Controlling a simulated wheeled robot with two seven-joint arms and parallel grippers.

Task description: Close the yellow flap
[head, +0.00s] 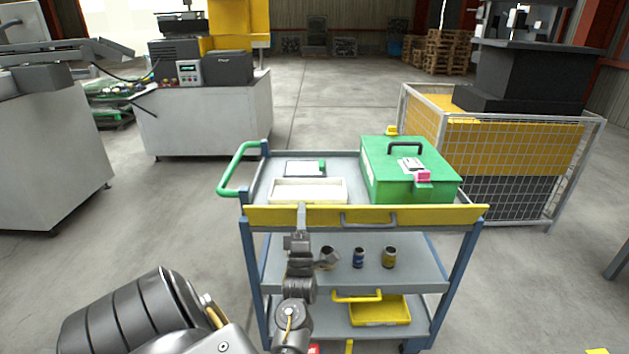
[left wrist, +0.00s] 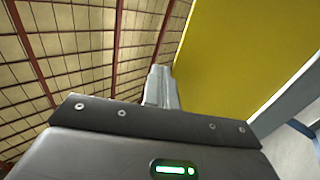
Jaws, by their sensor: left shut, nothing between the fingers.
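The yellow flap (head: 420,215) is a long panel along the near edge of the cart's top shelf, with a grey bar handle (head: 369,222) on its face. In the left wrist view the flap (left wrist: 245,55) fills the upper right as a broad yellow surface. My left gripper (head: 301,210) is shut and empty, its fingers pointing up in front of the flap, left of the handle. The fingers (left wrist: 161,88) also show in the left wrist view, beside the flap's edge. I cannot tell whether they touch it. My right gripper is not in view.
The blue-grey cart (head: 470,250) carries a green toolbox (head: 385,185) and a white tray (head: 309,182) on top. Cans (head: 390,257) stand on the middle shelf; a yellow bin (head: 380,312) is below. A green push handle (head: 236,170) sticks out left. A wire cage (head: 520,170) stands behind right.

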